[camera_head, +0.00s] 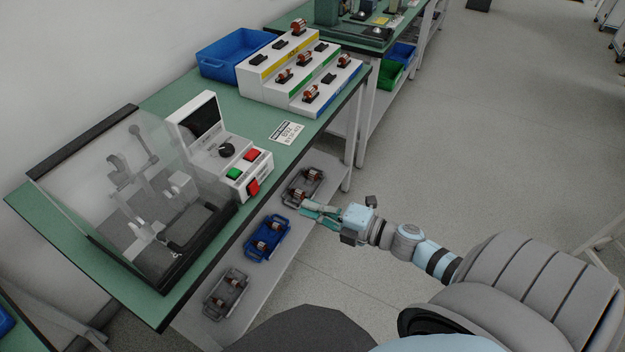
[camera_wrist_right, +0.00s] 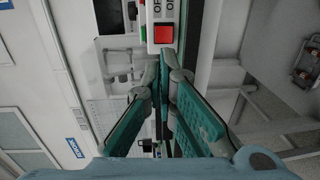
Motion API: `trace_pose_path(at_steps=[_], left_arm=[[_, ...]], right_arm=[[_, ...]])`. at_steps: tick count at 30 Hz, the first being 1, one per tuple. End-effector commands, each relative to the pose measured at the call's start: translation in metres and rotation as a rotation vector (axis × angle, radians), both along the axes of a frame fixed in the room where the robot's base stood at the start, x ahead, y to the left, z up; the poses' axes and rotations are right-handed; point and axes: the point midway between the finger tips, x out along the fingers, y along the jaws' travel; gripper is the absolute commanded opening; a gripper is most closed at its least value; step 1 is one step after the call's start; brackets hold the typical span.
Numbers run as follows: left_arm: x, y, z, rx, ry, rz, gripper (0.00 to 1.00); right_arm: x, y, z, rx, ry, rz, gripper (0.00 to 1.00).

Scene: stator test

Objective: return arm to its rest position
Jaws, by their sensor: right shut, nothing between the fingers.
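My right arm comes in from the lower right of the head view. Its right gripper (camera_head: 318,213) is at the front edge of the workbench's lower shelf, close to the grey tray of parts at the far end. The fingers are shut with nothing between them. In the right wrist view the green-padded fingers of the right gripper (camera_wrist_right: 162,70) come together at their tips. The red button (camera_wrist_right: 164,34) of the test unit shows beyond them. My left gripper does not show in either view.
A green-topped workbench (camera_head: 320,125) carries a clear-covered test fixture (camera_head: 150,200), a control box (camera_head: 215,150), a stepped rack (camera_head: 300,75) and a blue bin (camera_head: 235,55). Its shelf holds a blue tray (camera_head: 267,238) and grey trays (camera_head: 226,294), (camera_head: 303,186) with parts.

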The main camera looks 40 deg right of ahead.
Motion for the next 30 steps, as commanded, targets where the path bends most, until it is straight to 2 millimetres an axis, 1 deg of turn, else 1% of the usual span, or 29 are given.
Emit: trace_pose_path(at_steps=[16,17,19,20,22,23,24,25,26,27,29,30], left_arm=[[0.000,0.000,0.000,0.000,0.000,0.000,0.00],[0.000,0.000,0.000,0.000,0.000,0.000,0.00],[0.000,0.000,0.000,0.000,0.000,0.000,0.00],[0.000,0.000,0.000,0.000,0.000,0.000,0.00],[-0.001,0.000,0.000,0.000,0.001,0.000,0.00],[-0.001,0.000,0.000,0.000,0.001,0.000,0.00],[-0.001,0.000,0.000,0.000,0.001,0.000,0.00],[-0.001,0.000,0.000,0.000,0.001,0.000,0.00],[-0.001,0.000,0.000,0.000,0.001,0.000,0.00],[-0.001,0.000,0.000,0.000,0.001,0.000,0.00],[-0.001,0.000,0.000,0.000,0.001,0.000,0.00],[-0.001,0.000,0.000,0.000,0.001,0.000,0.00]], right_arm=[[0.001,0.000,0.000,0.011,0.006,-0.001,0.00],[0.002,-0.003,-0.001,0.029,0.020,-0.020,0.00],[0.005,-0.022,-0.015,0.086,0.084,-0.100,0.00],[0.005,-0.034,-0.026,0.113,0.124,-0.147,0.00],[-0.003,-0.069,-0.067,0.205,0.245,-0.303,0.00],[-0.011,-0.084,-0.090,0.256,0.308,-0.386,0.00],[-0.027,-0.104,-0.125,0.330,0.396,-0.507,0.00],[-0.043,-0.117,-0.153,0.387,0.465,-0.602,0.00],[-0.061,-0.127,-0.180,0.443,0.533,-0.696,0.00],[-0.090,-0.135,-0.216,0.514,0.622,-0.818,0.00],[-0.138,-0.136,-0.265,0.610,0.749,-0.993,0.00],[-0.173,-0.131,-0.295,0.666,0.832,-1.104,0.00]])
